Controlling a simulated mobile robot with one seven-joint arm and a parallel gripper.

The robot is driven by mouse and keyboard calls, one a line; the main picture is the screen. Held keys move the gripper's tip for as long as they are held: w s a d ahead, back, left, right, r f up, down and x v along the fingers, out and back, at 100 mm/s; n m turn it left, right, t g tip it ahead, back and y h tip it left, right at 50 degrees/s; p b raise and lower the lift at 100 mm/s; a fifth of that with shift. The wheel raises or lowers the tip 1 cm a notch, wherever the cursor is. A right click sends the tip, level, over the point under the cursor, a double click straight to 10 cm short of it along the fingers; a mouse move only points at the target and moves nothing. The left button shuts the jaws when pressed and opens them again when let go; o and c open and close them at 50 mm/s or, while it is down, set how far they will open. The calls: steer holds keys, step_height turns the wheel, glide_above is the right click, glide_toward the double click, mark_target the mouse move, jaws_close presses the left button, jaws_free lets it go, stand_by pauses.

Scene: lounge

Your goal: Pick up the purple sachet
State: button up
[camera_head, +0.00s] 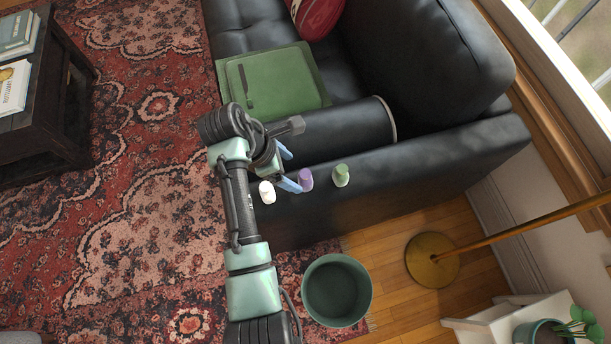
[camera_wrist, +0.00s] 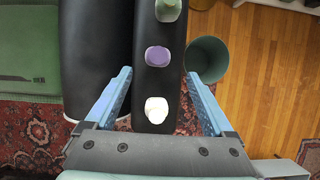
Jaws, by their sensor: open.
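The purple sachet (camera_head: 306,180) sits on the black sofa armrest (camera_head: 400,178), between a white one and a green one. It also shows in the wrist view (camera_wrist: 157,56), in the middle of the row, beyond my fingertips. My gripper (camera_head: 288,168) is over the armrest, just left of the purple sachet in the head view. In the wrist view my gripper (camera_wrist: 159,75) has its two blue fingers wide apart, with nothing held. The white sachet (camera_wrist: 156,109) shows between the fingers, below them; whether they touch it I cannot tell.
The green sachet (camera_head: 341,175) stands right of the purple one. A dark bolster (camera_head: 345,130) lies along the armrest's inner side, beside a green case (camera_head: 275,82). A green bin (camera_head: 337,290) stands on the floor below the armrest. A brass lamp base (camera_head: 432,260) is at right.

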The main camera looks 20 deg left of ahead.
mark_target(301, 177)
steer(key=b+x, duration=0.1)
steer(key=x, duration=0.4)
steer(key=b+x, duration=0.1)
steer(key=x, duration=0.4)
steer(key=shift+w+a, duration=0.15)
steer(key=shift+a, duration=0.1)
jaws_close()
